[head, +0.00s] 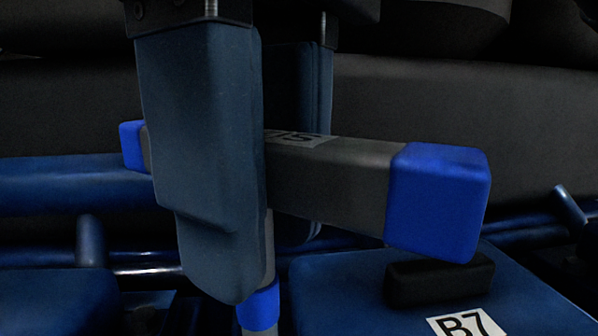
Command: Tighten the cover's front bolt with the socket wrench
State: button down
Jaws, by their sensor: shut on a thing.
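My gripper (265,250) hangs from the top of the head view, with its two dark blue fingers closed on the socket wrench (330,180). The wrench has a grey crossbar with bright blue ends and a printed mark on top. Its shank runs down behind the near finger to a blue band (258,307), and its lower end leaves the frame at the bottom. A blue cover (345,295) with a black block on top and a "B7" label lies below and to the right. I cannot see the front bolt or whether the socket touches anything.
A thick blue pipe (60,185) runs along the left. Thinner blue rails (530,235) cross behind the cover at the right. A blue surface (50,300) fills the lower left. The background is a dark grey wall (450,105).

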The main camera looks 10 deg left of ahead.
jog(key=n, duration=0.4)
jog(key=shift+n, duration=2.3)
jog(key=shift+f, duration=0.15)
jog(key=shift+f, duration=0.6)
jog(key=shift+r+m, duration=0.1)
jog(key=shift+m, duration=0.6)
jog(key=m, duration=0.4)
jog(key=shift+n, duration=0.4)
jog(key=c, duration=1.5)
grip_release()
grip_shut()
